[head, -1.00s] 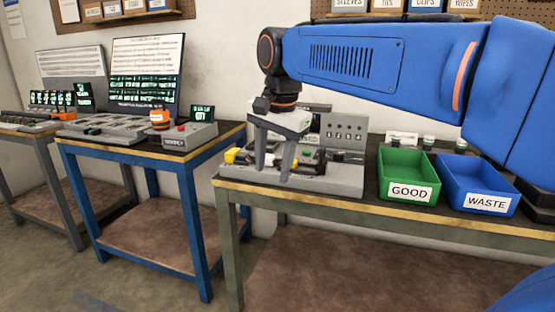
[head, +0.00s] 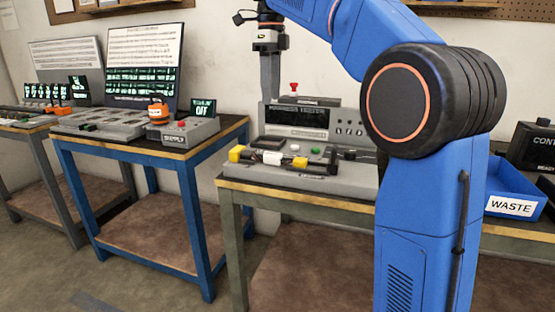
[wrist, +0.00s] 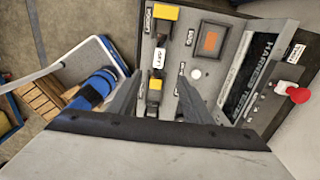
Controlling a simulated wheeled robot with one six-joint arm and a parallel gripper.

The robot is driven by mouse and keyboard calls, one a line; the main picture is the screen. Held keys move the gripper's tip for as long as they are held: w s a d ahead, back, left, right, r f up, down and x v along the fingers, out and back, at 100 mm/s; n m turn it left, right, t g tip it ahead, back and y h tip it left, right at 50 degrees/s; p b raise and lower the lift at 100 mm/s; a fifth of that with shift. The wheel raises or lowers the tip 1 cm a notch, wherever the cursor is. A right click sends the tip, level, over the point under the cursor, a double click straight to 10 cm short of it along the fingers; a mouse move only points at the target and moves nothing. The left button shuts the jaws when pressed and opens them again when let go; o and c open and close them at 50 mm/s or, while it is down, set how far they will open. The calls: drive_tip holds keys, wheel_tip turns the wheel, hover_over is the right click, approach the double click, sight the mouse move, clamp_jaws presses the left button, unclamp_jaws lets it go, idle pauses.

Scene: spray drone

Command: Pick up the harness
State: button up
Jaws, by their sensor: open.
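The harness (head: 270,158) lies across the front of the grey harness tester (head: 345,176). It has a yellow connector at its left end, a white label, an orange-yellow piece and a dark right end. In the wrist view the harness (wrist: 158,60) runs up the picture, with yellow connectors and a white tag. My gripper (head: 270,94) points down above the tester, apart from the harness, its fingers seen nearly edge-on. In the wrist view my gripper (wrist: 160,76) is open and empty, its fingers appearing on either side of the harness.
The tester's upright panel and a red knob (head: 294,87) stand behind the harness. A blue WASTE bin (head: 512,206) is at the right, partly behind my arm. A blue-framed table (head: 180,152) with a supply box (head: 183,132) stands left, across a narrow gap.

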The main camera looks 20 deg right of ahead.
hover_over(273, 154)
drive_tip(key=f, duration=1.1)
drive_tip(key=shift+w+a+f, duration=0.1)
drive_tip(key=shift+w+f, duration=0.15)
drive_tip(key=shift+f, duration=0.15)
drive_tip(key=shift+s+f, duration=0.15)
drive_tip(key=shift+f, duration=2.45)
clamp_jaws()
